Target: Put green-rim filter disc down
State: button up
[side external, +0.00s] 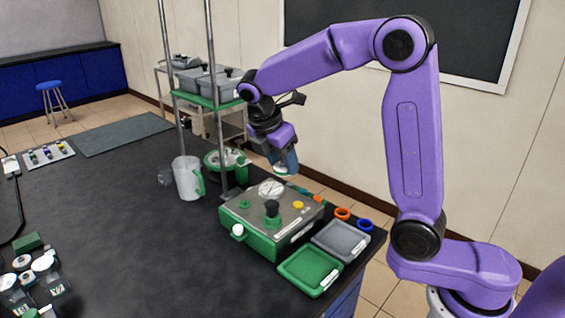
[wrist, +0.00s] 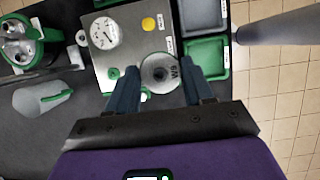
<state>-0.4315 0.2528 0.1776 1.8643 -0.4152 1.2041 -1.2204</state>
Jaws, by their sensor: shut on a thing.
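My gripper (side external: 284,160) is shut on the filter disc (side external: 281,170), a small pale disc with a green edge, held in the air beyond the steel-topped box. A green tray (side external: 296,288) and a grey tray (side external: 357,239) lie side by side at the table's near right corner. Both look empty.
The green box (side external: 250,239) with gauge, knob and yellow button stands beside the trays. An orange ring (side external: 342,213) and a blue ring (side external: 364,225) lie behind them. A clear jug (side external: 188,180), a green-lidded vessel (side external: 212,163) and upright metal poles stand left. The table's middle is clear.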

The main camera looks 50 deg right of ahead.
jog(key=shift+f, duration=0.1)
jog(key=s+a+f+m+g, duration=0.15)
jog(key=s+f+m, duration=0.3)
jog(key=f, duration=0.45)
jog(key=m+g+y, duration=0.1)
jog(key=m+g, duration=0.1)
jog(key=m, duration=0.3)
send_over(314, 269)
jog(key=w+a, duration=0.1)
notch_tip(314, 269, down, 6)
jog(key=shift+n, duration=0.25)
jog(key=shift+f, duration=3.7)
jog(key=shift+f, duration=0.1)
jog(key=o, duration=1)
